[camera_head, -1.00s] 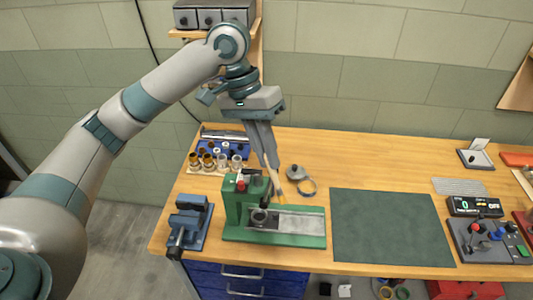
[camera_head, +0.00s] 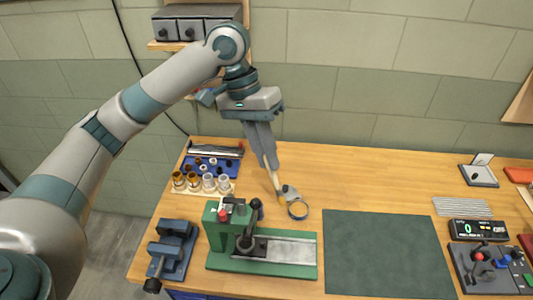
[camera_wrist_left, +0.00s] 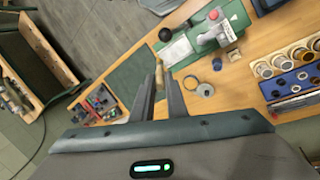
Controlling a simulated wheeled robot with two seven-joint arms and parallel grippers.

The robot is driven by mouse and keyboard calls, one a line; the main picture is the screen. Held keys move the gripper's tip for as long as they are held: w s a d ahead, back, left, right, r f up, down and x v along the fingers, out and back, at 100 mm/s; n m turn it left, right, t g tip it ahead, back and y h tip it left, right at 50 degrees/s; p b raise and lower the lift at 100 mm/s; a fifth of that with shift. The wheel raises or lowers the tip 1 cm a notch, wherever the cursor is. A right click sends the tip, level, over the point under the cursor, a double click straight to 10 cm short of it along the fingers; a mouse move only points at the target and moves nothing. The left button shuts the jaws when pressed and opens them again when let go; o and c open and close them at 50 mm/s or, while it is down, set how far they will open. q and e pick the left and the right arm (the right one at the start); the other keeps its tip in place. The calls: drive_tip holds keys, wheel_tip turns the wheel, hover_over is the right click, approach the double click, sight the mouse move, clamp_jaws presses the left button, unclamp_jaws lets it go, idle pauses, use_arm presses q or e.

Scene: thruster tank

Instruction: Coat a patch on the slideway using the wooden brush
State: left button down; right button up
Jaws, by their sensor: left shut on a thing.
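My left gripper (camera_head: 268,166) is shut on the wooden brush (camera_head: 276,184), which hangs tip down, slightly tilted. The brush also shows between the fingers in the left wrist view (camera_wrist_left: 159,72). In the head view, its tip appears behind the green machine, apart from the slideway and just left of a metal ring. The slideway (camera_head: 288,249) is the flat grey bed on the right part of the green machine (camera_head: 225,262); its left end is partly covered by the machine's dark round part. My right gripper is in neither view.
The metal ring (camera_head: 298,209) and a small grey piece (camera_head: 289,191) lie behind the slideway. A blue vise (camera_head: 173,249) stands left of the machine, a dark green mat (camera_head: 385,255) right. Several cylinders (camera_head: 208,181) stand at back left.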

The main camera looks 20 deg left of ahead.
use_arm(q)
drive_tip(key=shift+w+f, duration=0.2)
drive_tip(key=shift+f, duration=0.75)
drive_tip(key=shift+s+f, duration=0.1)
drive_tip(key=shift+f, duration=0.2)
wheel_tip(320, 180, down, 12)
drive_tip(key=shift+r, duration=0.2)
drive_tip(key=shift+s, duration=0.1)
wheel_tip(320, 180, down, 5)
drive_tip(key=b, duration=0.6)
drive_tip(key=shift+f, duration=0.15)
